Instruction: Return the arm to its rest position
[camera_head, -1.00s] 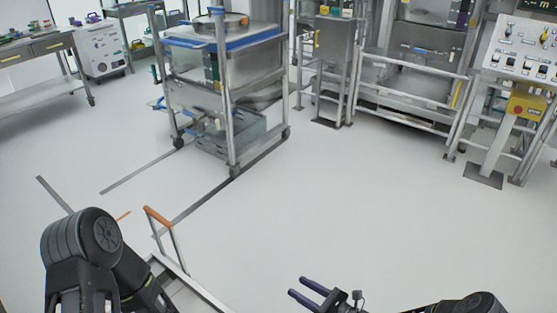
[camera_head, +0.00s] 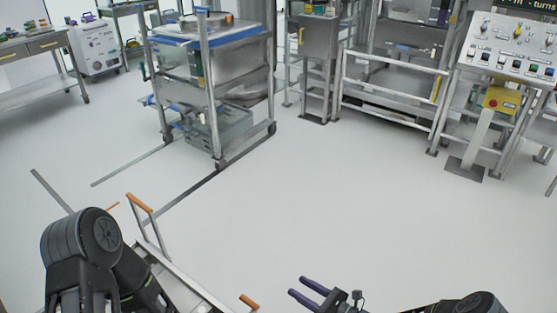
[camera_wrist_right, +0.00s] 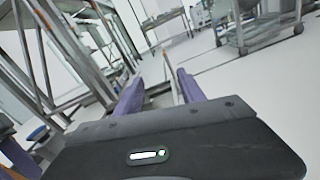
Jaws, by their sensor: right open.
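My right gripper (camera_head: 308,291) is at the bottom of the head view, its two dark purple fingers apart with nothing between them. In the right wrist view the same fingers (camera_wrist_right: 158,92) stand apart and empty, with floor and frames beyond. My right arm (camera_head: 460,304) comes in low from the bottom right. My left arm (camera_head: 85,245) is folded at the lower left of the head view; its gripper is out of sight.
A silver cart (camera_head: 190,290) with orange-tipped handles is close at the bottom. A wheeled metal rack (camera_head: 215,110) holds a bin and trays. Metal railing (camera_head: 390,95) and a control panel (camera_head: 515,50) stand at the right. The middle floor is clear.

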